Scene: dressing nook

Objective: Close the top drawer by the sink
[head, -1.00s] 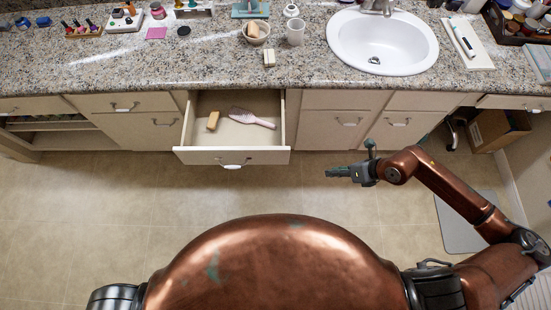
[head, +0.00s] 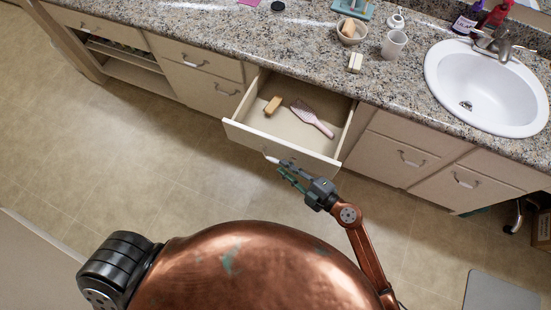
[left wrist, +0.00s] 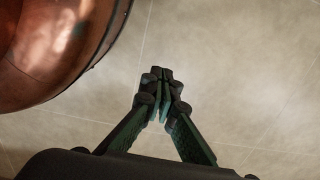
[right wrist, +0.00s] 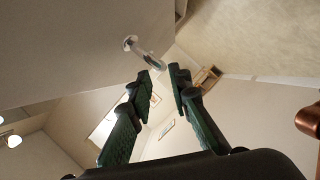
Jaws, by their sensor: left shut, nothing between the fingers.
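The top drawer (head: 240,133) stands pulled out from the counter, left of the sink (head: 487,88). A wooden block-like item (head: 273,106) and a pink hairbrush (head: 312,118) lie inside it. Its pale handle (head: 271,158) is partly hidden; it also shows in the right wrist view (right wrist: 146,53) on the drawer front. My right gripper (head: 281,167) is at the drawer front by the handle. Its fingers are apart and empty in the right wrist view (right wrist: 165,73), close to the handle; contact cannot be told. My left gripper (left wrist: 160,80) is shut and empty over bare floor.
Closed cabinet fronts (head: 400,155) flank the drawer. The floor (head: 130,170) in front is clear, with a grey mat (head: 505,292) at right.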

